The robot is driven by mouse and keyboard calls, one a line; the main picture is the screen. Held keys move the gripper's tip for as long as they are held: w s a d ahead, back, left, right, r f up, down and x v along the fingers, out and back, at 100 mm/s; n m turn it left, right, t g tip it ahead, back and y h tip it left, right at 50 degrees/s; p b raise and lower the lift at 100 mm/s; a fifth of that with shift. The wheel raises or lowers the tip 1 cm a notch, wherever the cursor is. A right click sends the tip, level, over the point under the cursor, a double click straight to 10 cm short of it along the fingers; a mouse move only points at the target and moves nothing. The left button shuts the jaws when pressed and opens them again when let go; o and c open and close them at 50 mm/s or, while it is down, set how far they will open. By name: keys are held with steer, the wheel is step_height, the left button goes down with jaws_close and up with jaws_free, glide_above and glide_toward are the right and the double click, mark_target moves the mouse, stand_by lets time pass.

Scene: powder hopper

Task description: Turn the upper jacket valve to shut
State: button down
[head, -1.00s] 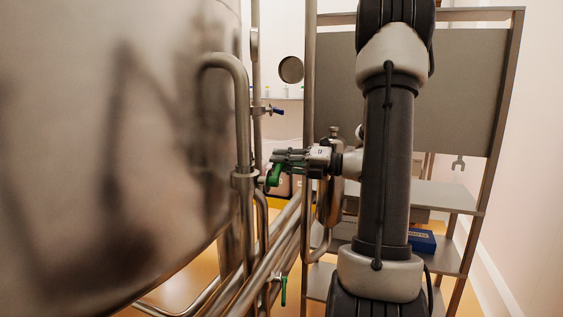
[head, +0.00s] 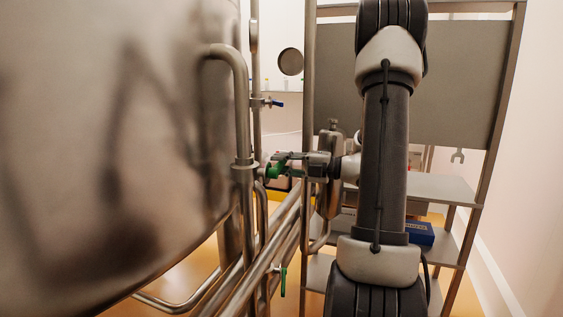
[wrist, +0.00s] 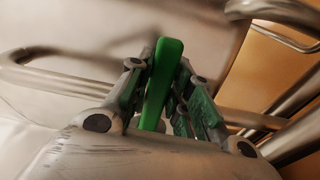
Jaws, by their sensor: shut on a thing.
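The upper jacket valve shows as a green lever (head: 272,172) on the vertical pipe beside the big steel vessel, near the middle of the head view. My gripper (head: 283,162) reaches it from the right and is shut on the lever. In the wrist view the green lever (wrist: 163,85) stands between the two fingers of my gripper (wrist: 160,95), running away from the palm. The fingers hide part of the lever and the valve body in the head view.
The steel vessel (head: 110,150) fills the left. A lower green-handled valve (head: 283,282) hangs below, and a small blue-handled valve (head: 276,103) sits above. Slanting pipes (head: 262,262) run under my gripper. A shelf rack (head: 440,190) with a blue box (head: 420,234) stands behind my arm.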

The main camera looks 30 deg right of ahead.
steer(key=shift+s+a+f+m, duration=0.1)
steer(key=shift+s+f+m, duration=0.05)
steer(key=shift+f+m, duration=0.45)
steer(key=shift+f, duration=0.1)
steer(key=c, duration=1.3)
jaws_free()
